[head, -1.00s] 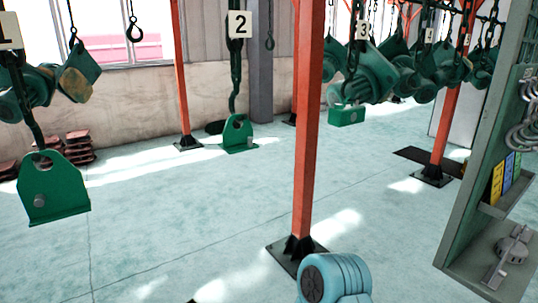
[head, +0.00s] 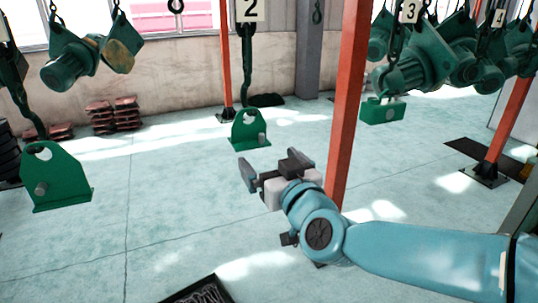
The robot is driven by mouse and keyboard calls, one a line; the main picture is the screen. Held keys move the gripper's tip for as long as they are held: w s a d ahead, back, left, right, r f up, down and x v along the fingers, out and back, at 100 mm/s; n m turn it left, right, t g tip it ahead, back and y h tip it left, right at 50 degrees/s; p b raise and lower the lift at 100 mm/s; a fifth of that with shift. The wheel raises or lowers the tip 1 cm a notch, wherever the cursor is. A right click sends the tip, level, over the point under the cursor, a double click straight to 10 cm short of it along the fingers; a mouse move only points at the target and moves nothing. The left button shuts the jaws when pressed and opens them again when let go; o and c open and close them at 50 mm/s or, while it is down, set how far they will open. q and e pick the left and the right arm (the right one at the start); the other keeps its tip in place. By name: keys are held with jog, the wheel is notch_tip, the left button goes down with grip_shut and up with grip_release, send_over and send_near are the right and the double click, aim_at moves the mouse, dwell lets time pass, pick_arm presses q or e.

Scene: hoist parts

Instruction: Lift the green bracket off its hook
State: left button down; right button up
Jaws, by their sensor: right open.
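One green bracket (head: 62,185) hangs at the left, with a round hole at its top and the dark hook (head: 25,110) reaching it there. A second green bracket (head: 250,130) hangs at the centre from the hook under the number 2 sign (head: 249,9). A smaller green block-shaped piece (head: 382,112) hangs under the number 3 sign (head: 409,11). Which one the task means I cannot tell. My right gripper (head: 268,165) is open and empty, in front of and below the centre bracket in the picture. It looks apart from it. My left gripper is not in view.
An orange post (head: 350,100) stands just behind my right arm, and another (head: 510,120) at the right. Green hoists (head: 420,65) hang at upper right. Rusty stacked weights (head: 115,117) lie by the wall. A dark tray (head: 205,292) is at the bottom. The middle floor is clear.

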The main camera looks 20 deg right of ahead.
aim_at(250, 136)
jog(key=w, duration=0.3)
jog(key=w+p, duration=0.1)
jog(key=w, duration=0.5)
jog(key=shift+w+a+r, duration=0.25)
jog(key=shift+a, duration=0.1)
jog(key=shift+w+f+p, duration=0.1)
jog(key=shift+w+p, duration=0.2)
jog(key=shift+w, duration=0.5)
jog(key=c, duration=1.2)
